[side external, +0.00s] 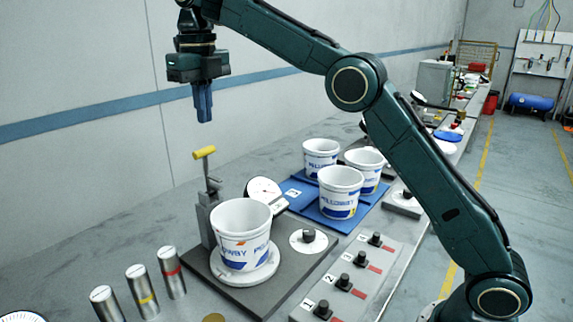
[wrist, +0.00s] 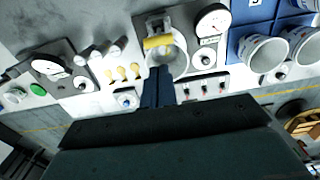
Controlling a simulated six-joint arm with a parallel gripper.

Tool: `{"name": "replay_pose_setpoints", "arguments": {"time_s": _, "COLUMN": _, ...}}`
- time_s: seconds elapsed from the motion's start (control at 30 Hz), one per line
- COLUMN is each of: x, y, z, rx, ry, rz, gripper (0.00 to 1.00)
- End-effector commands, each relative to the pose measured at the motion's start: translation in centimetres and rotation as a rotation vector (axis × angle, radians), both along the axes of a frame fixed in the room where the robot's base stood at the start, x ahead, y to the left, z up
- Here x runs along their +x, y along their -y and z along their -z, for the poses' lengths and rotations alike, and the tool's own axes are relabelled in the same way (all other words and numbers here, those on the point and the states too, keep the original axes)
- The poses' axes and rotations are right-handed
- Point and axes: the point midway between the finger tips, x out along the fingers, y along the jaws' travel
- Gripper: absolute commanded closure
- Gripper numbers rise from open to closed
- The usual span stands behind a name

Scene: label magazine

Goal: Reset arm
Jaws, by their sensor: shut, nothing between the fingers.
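My gripper (side external: 203,104) is shut and empty, with its blue fingers pointing down. It hangs in the air above the yellow-handled lever (side external: 204,153), clear of everything. In the wrist view my fingers (wrist: 158,85) show dark blue in the middle, in front of the lower left edge of a white tub. My arm reaches up from the lower right and across the top of the side view.
Several white tubs (side external: 341,190) stand on blue mats (side external: 325,220) behind. A dial gauge (side external: 264,193) stands near the lever. Metal cylinders (side external: 142,288) with coloured bands stand at front left. A panel of black knobs (side external: 345,282) lies at front right. Air around my gripper is free.

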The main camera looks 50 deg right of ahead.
Motion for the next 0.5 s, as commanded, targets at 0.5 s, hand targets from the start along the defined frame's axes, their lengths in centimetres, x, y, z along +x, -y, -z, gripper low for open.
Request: {"name": "replay_pose_setpoints", "arguments": {"time_s": 0.5, "x": -0.32, "y": 0.15, "z": -0.63, "rx": 0.001, "ry": 0.005, "rz": 0.035, "gripper": 1.0}}
